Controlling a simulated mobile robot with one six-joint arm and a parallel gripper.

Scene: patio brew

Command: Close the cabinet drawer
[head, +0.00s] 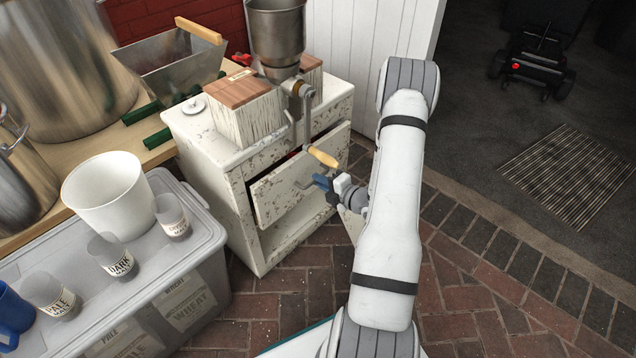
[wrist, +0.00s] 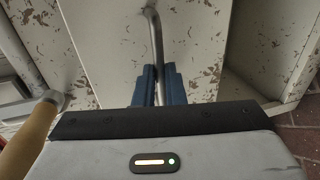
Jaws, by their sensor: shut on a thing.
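The cabinet (head: 215,165) is white with chipped paint and stands left of centre in the head view. Its upper drawer (head: 297,180) is pulled partly out, with a dark gap showing above its front. My gripper (head: 318,182) is at the drawer front. In the wrist view its blue fingers (wrist: 159,84) are shut around the metal drawer handle (wrist: 153,28). The drawer front (wrist: 105,45) fills much of the wrist view behind the fingers. The inside of the drawer is mostly hidden.
A grain mill (head: 276,40) stands on the cabinet, its wooden crank handle (head: 322,157) hanging just above my gripper; that handle also shows in the wrist view (wrist: 28,135). A grey storage bin (head: 205,235) with a white bucket (head: 108,195) and several cups stands left. Brick floor (head: 290,290) is clear in front.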

